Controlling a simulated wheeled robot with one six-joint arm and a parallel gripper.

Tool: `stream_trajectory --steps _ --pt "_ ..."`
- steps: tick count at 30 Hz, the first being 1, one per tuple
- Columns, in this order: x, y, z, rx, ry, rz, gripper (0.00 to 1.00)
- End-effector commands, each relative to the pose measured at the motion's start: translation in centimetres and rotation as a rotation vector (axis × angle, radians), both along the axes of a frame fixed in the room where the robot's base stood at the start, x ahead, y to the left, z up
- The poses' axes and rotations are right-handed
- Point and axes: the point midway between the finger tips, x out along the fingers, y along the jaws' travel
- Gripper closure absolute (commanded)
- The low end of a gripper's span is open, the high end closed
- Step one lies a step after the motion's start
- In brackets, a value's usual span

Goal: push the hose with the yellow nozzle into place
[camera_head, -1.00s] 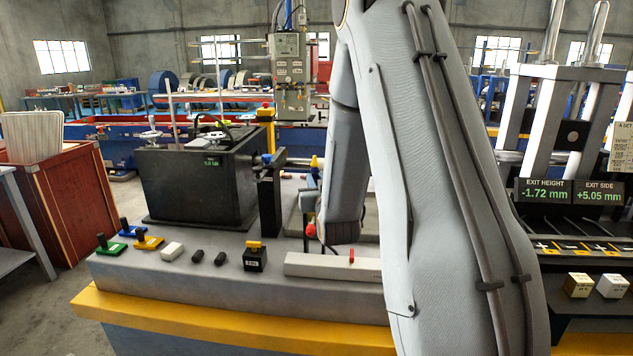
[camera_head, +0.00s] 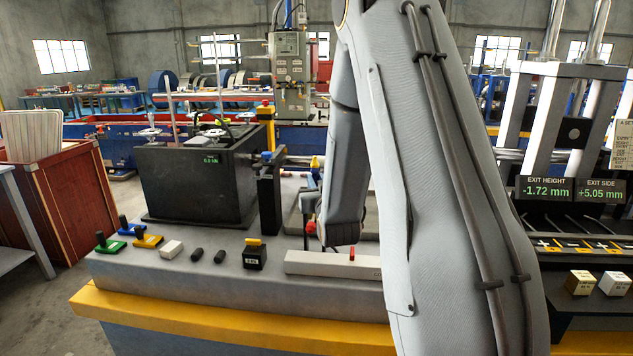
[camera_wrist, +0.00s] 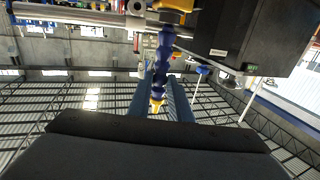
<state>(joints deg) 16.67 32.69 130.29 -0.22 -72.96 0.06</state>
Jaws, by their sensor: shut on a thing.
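The blue segmented hose (camera_wrist: 163,50) with the yellow nozzle (camera_wrist: 157,104) shows in the wrist view. It runs from an orange-yellow fitting (camera_wrist: 172,8) at the top edge down between the two fingers of my gripper (camera_wrist: 160,82). The gripper is shut on the hose, with the nozzle end pointing toward the palm side of the picture. In the head view my arm covers much of the work area, and I cannot clearly make out the fingers or hose there. What the nozzle points at is not clear.
A black tank (camera_head: 195,180) stands left of my arm on the grey bench (camera_head: 215,275). Several small handles and blocks lie along its front. The exit display (camera_head: 545,190) at right reads height -1.72 mm and side +5.05 mm. A metal bar (camera_wrist: 75,14) passes near the hose fitting.

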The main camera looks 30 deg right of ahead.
Motion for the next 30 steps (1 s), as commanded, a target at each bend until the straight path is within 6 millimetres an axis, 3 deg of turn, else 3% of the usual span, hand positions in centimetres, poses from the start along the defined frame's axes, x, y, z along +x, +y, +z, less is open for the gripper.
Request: stream_trajectory --steps 17,18,21,30 --pt "0.01 0.00 -1.11 0.000 0.000 0.000 1.00" --pt "0.00 -0.01 -1.05 0.000 0.000 0.000 0.77" --pt "0.00 -0.01 -1.02 0.000 0.000 0.000 0.60" --pt "-0.11 0.03 -1.04 0.000 0.000 0.000 0.60"
